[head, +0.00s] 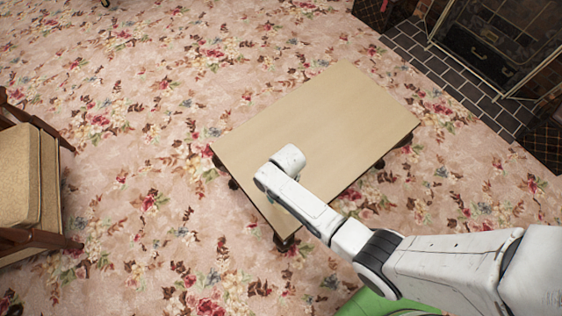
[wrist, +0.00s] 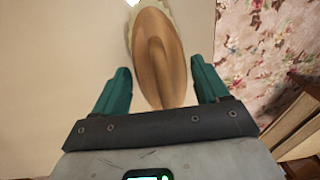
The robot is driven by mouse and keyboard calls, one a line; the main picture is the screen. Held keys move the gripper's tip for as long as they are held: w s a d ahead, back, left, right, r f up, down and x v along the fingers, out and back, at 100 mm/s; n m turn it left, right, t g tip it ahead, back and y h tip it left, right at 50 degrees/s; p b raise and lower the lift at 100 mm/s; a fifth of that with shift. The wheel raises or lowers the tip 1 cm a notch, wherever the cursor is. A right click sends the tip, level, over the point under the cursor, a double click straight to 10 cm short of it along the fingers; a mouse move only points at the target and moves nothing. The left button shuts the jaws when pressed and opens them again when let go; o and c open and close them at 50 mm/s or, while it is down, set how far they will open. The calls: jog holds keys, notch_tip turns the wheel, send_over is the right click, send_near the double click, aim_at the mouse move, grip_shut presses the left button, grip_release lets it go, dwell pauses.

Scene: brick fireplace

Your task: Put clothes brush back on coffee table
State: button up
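The clothes brush (wrist: 157,60) shows in the wrist view, with an oval brown wooden back and pale bristles at its far edges. It is between the two teal fingers of my gripper (wrist: 161,78), with narrow gaps at both sides. The fingers are apart and do not visibly clamp it. In the head view my arm reaches over the near left part of the coffee table (head: 325,120), a pale tan top on dark legs. The wrist hides the fingers and brush there. I cannot tell whether the brush touches the tabletop, which also shows in the wrist view (wrist: 60,60).
The visible rest of the tabletop is bare. A wooden armchair (head: 30,180) with a tan cushion stands at the left. A fireplace (head: 490,45) with a dark tiled hearth (head: 440,65) is at the upper right. Floral carpet (head: 130,110) around the table is mostly clear.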

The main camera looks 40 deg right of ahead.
jog(key=o, duration=0.3)
jog(key=shift+r, duration=0.1)
notch_tip(320, 180, up, 12)
jog(key=d+p, duration=0.1)
jog(key=p, duration=0.1)
jog(key=shift+d, duration=0.15)
jog(key=s+d+r, duration=0.3)
jog(key=s+r, duration=0.3)
jog(key=s, duration=0.2)
jog(key=s+d+r+t+h, duration=0.1)
jog(key=s+d+r, duration=0.2)
jog(key=s+r, duration=0.4)
jog(key=shift+s, duration=0.35)
jog(key=shift+r, duration=0.1)
jog(key=shift+c, duration=0.4)
